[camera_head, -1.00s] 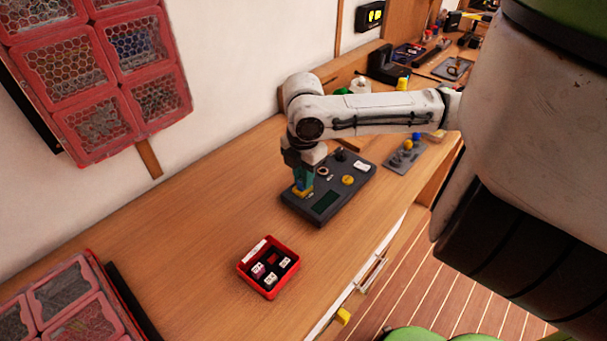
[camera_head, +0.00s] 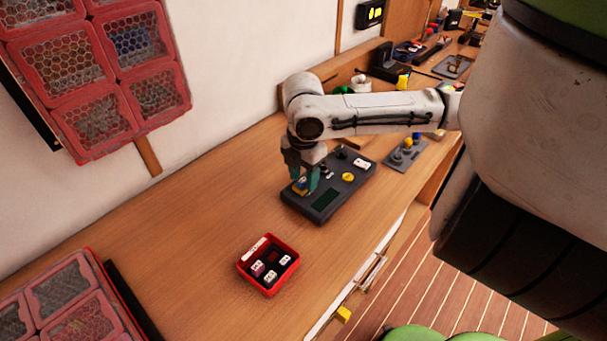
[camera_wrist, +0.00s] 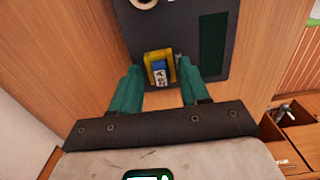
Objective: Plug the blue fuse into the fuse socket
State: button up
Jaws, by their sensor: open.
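The blue fuse (camera_wrist: 158,68), with a white marked label, sits within the yellow fuse socket (camera_wrist: 149,82) near one end of the dark panel (camera_wrist: 180,20). The socket also shows small in the head view (camera_head: 299,189). I cannot tell how deep the fuse is seated. My gripper (camera_wrist: 158,65) has teal fingers spread wide, one on each side of the socket, apart from the fuse. In the head view my gripper (camera_head: 305,184) is over the socket end of the panel, with nothing held between its fingers.
A red tray (camera_head: 292,268) with several small fuses stands on the wooden bench (camera_head: 200,220) in front of the panel. The panel carries a yellow knob (camera_head: 348,177) and a black knob. A grey plate with knobs (camera_head: 405,154) lies to the right. The bench left of the panel is clear.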

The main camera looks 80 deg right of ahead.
aim_at(303, 179)
notch_tip(303, 179, up, 11)
dwell(0.7)
jog(key=shift+f, duration=0.1)
